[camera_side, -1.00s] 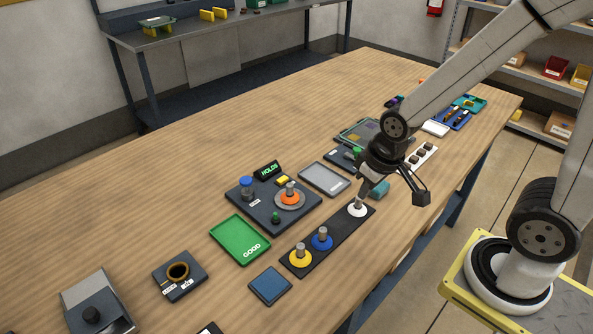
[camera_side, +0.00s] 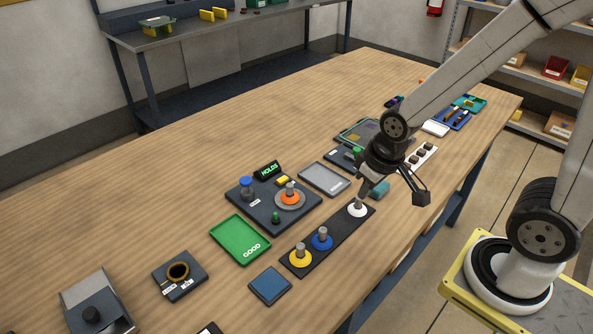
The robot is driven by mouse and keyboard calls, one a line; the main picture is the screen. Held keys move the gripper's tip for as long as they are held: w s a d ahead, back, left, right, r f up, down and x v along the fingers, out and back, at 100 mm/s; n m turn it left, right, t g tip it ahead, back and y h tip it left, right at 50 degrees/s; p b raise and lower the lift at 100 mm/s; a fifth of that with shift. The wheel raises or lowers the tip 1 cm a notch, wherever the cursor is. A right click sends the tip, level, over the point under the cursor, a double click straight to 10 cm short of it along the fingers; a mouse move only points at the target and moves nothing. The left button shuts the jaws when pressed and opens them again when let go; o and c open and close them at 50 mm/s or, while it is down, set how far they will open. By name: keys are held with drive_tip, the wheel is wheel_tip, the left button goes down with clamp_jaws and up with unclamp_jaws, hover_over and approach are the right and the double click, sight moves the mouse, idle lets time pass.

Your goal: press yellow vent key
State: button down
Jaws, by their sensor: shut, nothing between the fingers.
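A small yellow key (camera_side: 282,180) sits on the dark test panel (camera_side: 246,216), near its back edge and close to the lit display (camera_side: 268,170), which reads "HOLDS". An orange disc on a grey round seat (camera_side: 290,196) is beside the key, with a grey post standing on it.
A black strip (camera_side: 328,246) also carries blue (camera_side: 322,240) and yellow (camera_side: 300,257) discs with posts. The panel has a blue knob (camera_side: 246,184) and a green knob (camera_side: 276,218). A green "GOOD" tray (camera_side: 238,240) and a grey tray (camera_side: 324,179) flank it.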

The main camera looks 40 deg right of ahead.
drive_tip(key=shift+w, duration=0.1)
drive_tip(key=m+t+y, duration=0.1)
drive_tip(key=m+t, duration=0.6)
drive_tip(key=m, duration=0.1)
hover_over(284, 180)
drive_tip(key=shift+f, duration=0.9)
drive_tip(key=shift+f, duration=0.15)
drive_tip(key=shift+f, duration=4.25)
